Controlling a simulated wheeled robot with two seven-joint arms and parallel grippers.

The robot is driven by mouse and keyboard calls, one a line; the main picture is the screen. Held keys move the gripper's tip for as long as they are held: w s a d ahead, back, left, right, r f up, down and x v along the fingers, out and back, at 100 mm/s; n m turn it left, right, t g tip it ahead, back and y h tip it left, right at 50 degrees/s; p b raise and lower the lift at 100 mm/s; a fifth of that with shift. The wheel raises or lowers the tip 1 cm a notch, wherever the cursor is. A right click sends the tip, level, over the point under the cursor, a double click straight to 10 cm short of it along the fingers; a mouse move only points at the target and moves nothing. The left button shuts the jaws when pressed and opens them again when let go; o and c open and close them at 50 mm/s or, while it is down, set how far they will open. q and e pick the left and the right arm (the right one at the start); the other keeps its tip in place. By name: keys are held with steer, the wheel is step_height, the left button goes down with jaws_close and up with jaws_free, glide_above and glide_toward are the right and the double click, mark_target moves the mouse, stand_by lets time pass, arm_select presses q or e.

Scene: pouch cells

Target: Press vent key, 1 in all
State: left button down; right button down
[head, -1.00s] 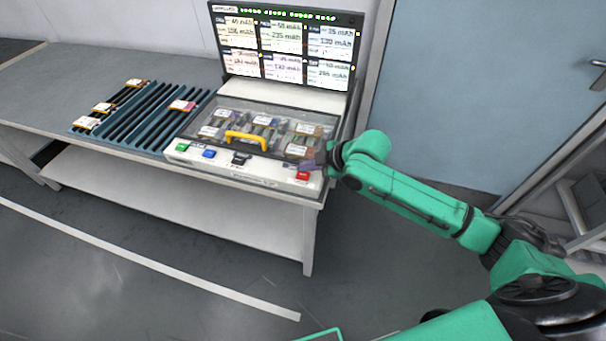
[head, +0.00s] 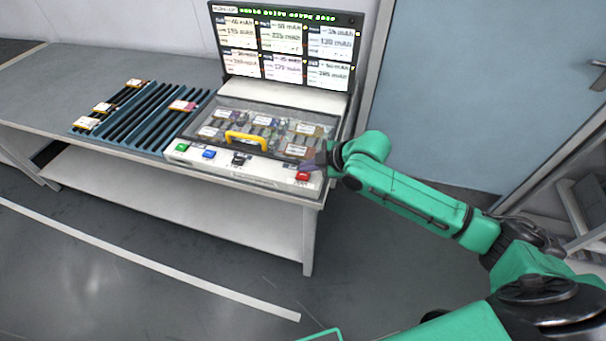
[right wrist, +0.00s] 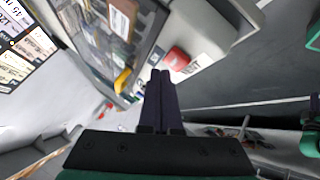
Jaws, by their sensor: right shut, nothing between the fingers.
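The red key (head: 303,176) is at the right end of the white front panel of the tester. My left gripper is not in view.
Green (head: 183,147), blue (head: 208,154) and black (head: 239,159) keys share the panel. A clear lid with a yellow handle (head: 246,141) covers several cells behind it. A screen (head: 287,45) stands at the back. A slotted rack (head: 146,117) with several cells is left.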

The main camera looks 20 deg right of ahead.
mark_target(307, 176)
steer(key=shift+f, duration=0.1)
stand_by(0.4)
steer(key=shift+f, duration=0.3)
steer(key=shift+f, duration=0.5)
stand_by(0.4)
steer(key=shift+r, duration=0.15)
steer(key=shift+r+p, duration=0.75)
steer(key=shift+p, duration=0.1)
step_height(307, 176, up, 5)
steer(key=p, duration=0.5)
steer(key=shift+r, duration=0.1)
